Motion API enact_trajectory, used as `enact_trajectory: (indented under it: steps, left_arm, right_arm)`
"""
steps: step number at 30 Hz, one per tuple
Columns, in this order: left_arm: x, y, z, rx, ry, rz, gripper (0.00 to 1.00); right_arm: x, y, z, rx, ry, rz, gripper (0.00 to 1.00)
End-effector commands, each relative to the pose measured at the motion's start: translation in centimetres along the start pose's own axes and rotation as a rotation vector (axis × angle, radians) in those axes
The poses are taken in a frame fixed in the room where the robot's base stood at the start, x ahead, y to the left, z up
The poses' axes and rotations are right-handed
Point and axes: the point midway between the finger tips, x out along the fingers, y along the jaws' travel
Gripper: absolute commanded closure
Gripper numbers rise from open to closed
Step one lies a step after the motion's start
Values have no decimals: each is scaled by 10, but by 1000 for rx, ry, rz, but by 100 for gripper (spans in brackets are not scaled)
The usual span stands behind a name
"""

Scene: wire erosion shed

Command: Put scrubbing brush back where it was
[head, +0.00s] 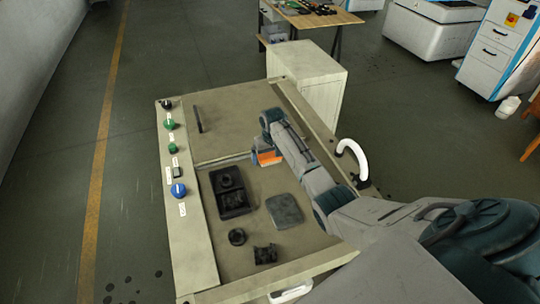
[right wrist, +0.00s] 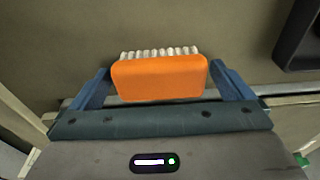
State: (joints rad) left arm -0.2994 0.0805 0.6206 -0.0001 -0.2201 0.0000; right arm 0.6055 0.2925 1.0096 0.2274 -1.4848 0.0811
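The scrubbing brush (right wrist: 160,78) has an orange body and pale bristles that point away from my wrist. In the right wrist view it sits between the two blue fingertips of my right gripper (right wrist: 160,82), which touch its two ends. In the head view the orange brush (head: 268,158) shows at the end of my right arm, over the middle of the beige machine top (head: 235,105), near the ridge that divides it. Whether the bristles touch the surface cannot be told. My left gripper is not in view.
On the near part of the top lie a black tray-like block (head: 232,204), a grey plate (head: 284,211), a black ring (head: 237,237) and a small dark block (head: 265,254). A thin dark rod (head: 198,119) lies farther back. A knob panel (head: 178,215) runs along the left.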

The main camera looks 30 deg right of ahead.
Motion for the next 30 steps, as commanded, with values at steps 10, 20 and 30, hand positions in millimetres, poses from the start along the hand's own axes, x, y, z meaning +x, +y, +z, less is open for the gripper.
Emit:
enact_trajectory:
  steps: [10,20,30]
  left_arm:
    - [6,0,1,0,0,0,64]
    - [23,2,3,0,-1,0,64]
    - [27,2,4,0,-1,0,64]
  right_arm:
    - [-26,0,-2,0,6,0,0]
    - [-94,0,-1,0,4,0,0]
    - [-123,0,-1,0,0,0,0]
